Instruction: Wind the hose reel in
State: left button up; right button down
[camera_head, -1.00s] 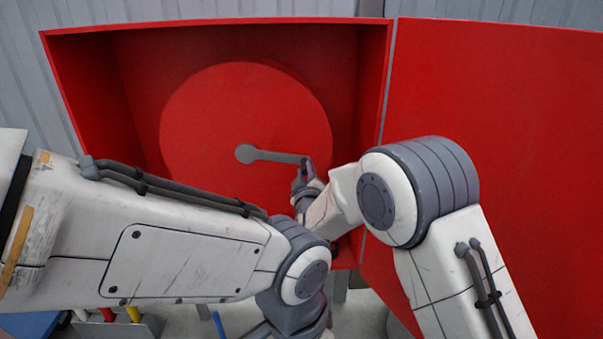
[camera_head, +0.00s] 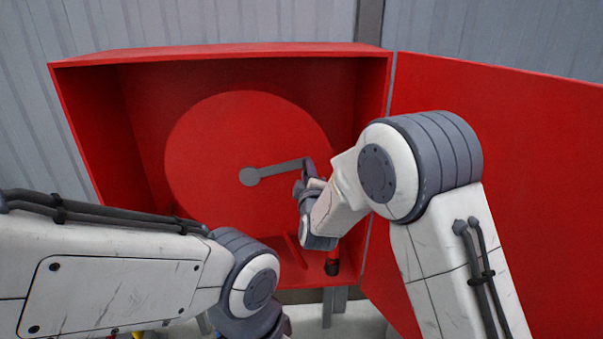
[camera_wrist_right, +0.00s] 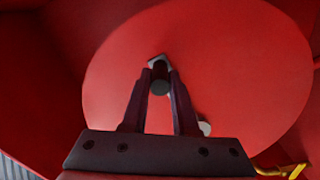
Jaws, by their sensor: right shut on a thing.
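The hose reel (camera_head: 215,135) is a large red disc inside an open red cabinet. A grey crank arm (camera_head: 280,169) runs from its round grey hub (camera_head: 249,176) to the right and slightly up. My right gripper (camera_head: 307,178) is at the crank's outer end. In the right wrist view my right gripper (camera_wrist_right: 160,78) is shut on the grey crank handle (camera_wrist_right: 160,88), and the hub (camera_wrist_right: 205,128) shows partly behind a finger. My left arm crosses the lower left; its gripper is out of view. I see no hose on the reel's face.
The red cabinet (camera_head: 220,53) has its door (camera_head: 500,150) swung open on the right, beside my right arm. A red and black piece (camera_head: 332,264) stands low at the cabinet's right. A yellow piece (camera_wrist_right: 280,171) shows at the right wrist view's lower right corner.

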jog(key=c, duration=0.7)
grip_release()
jog(key=s, duration=0.3)
jog(key=s+b, duration=0.1)
jog(key=s, duration=0.3)
jog(key=s+d, duration=0.1)
jog(key=s, duration=0.2)
jog(key=shift+s+b, duration=0.25)
jog(key=shift+b, duration=0.15)
